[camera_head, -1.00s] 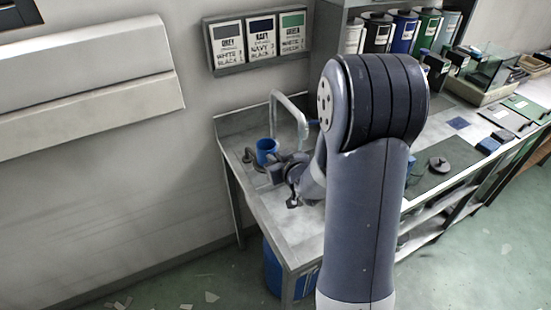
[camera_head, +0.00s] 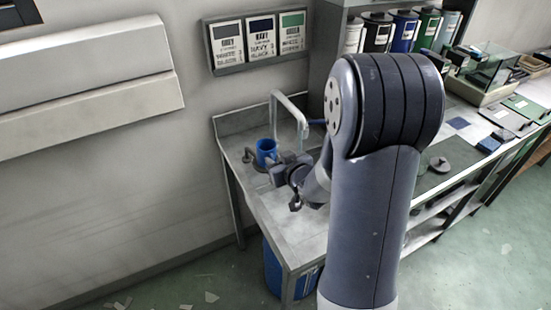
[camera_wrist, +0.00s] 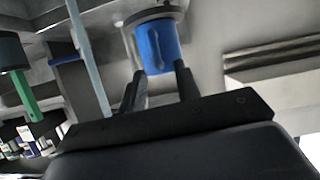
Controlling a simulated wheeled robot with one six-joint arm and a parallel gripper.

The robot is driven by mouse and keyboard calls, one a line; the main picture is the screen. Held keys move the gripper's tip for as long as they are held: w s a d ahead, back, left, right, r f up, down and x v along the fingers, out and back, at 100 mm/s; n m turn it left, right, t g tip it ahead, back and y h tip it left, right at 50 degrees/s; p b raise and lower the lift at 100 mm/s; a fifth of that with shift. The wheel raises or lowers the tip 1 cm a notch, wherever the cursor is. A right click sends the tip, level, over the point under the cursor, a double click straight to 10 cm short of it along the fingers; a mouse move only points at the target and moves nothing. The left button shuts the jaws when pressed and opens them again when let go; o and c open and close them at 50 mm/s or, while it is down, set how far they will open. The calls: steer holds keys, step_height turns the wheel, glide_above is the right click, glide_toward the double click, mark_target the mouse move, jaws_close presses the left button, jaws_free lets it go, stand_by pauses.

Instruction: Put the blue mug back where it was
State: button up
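The blue mug (camera_head: 266,148) stands on the metal sink counter (camera_head: 300,232), near the foot of the tap, in the head view. In the wrist view the blue mug (camera_wrist: 158,46) is straight ahead, just beyond the fingertips. My gripper (camera_head: 270,165) is beside the mug, on its near side, and hides part of its lower body. In the wrist view the two fingers of my gripper (camera_wrist: 160,72) are apart with nothing held between them. The fingertips overlap the mug's edge there; I cannot tell whether they touch it.
The tap (camera_head: 290,97) arches up close behind the mug. A blue bin (camera_head: 272,270) stands under the counter. The wall is behind. A worktop with a grey round item (camera_head: 439,164) extends right.

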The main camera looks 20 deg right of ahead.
steer(key=v, duration=1)
steer(key=shift+s, duration=0.2)
steer(key=shift+c, duration=0.5)
stand_by(0.4)
